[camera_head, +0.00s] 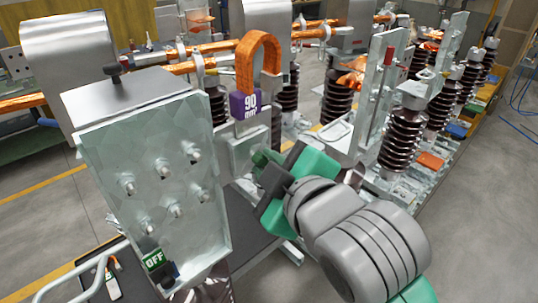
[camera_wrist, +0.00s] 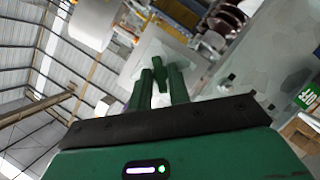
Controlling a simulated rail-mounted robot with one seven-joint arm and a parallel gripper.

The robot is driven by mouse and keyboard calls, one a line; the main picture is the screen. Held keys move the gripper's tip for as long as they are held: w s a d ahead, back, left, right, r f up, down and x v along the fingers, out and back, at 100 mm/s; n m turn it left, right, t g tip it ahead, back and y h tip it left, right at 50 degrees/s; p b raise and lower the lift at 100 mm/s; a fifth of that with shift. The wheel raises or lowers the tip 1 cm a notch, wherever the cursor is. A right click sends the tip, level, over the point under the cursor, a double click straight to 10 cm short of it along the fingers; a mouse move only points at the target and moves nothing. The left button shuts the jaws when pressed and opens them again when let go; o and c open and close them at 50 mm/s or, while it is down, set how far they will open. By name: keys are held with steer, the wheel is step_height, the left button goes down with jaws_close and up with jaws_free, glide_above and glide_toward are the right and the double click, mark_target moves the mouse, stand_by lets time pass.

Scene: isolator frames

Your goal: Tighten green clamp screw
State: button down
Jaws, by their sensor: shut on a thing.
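The green clamp screw (camera_wrist: 159,72) shows in the wrist view between the tips of my two green fingers (camera_wrist: 160,85), in front of a pale block. My gripper (camera_head: 268,165) is shut on it. In the head view my gripper comes in from the lower right, and its fingers reach the pale clamp block (camera_head: 247,148) below the purple "90" label (camera_head: 250,104). The screw is mostly hidden there by my fingers and gripper body. How far it is screwed in cannot be told.
A pale panel with several bolts (camera_head: 160,170) and a green "OFF" sign (camera_head: 154,261) stands close on the left. An orange loop (camera_head: 259,60) rises above the label. Brown ribbed insulators (camera_head: 402,135) stand to the right.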

steer(key=shift+w+d+m+g+y+p, duration=0.1)
steer(key=shift+m+g+y+p, duration=0.55)
steer(key=shift+m+p, duration=0.55)
steer(key=shift+d+m+g+y+p, duration=0.1)
steer(key=shift+m+g+y+p, duration=0.35)
steer(key=shift+m+g+p, duration=0.55)
steer(key=shift+m+t, duration=0.25)
steer(key=shift+m, duration=0.15)
steer(key=c, duration=1.3)
jaws_free()
steer(key=b+v, duration=0.1)
steer(key=v, duration=0.6)
steer(key=shift+s+d+r+b, duration=0.2)
steer(key=shift+s+b, duration=0.1)
steer(key=shift+b, duration=0.1)
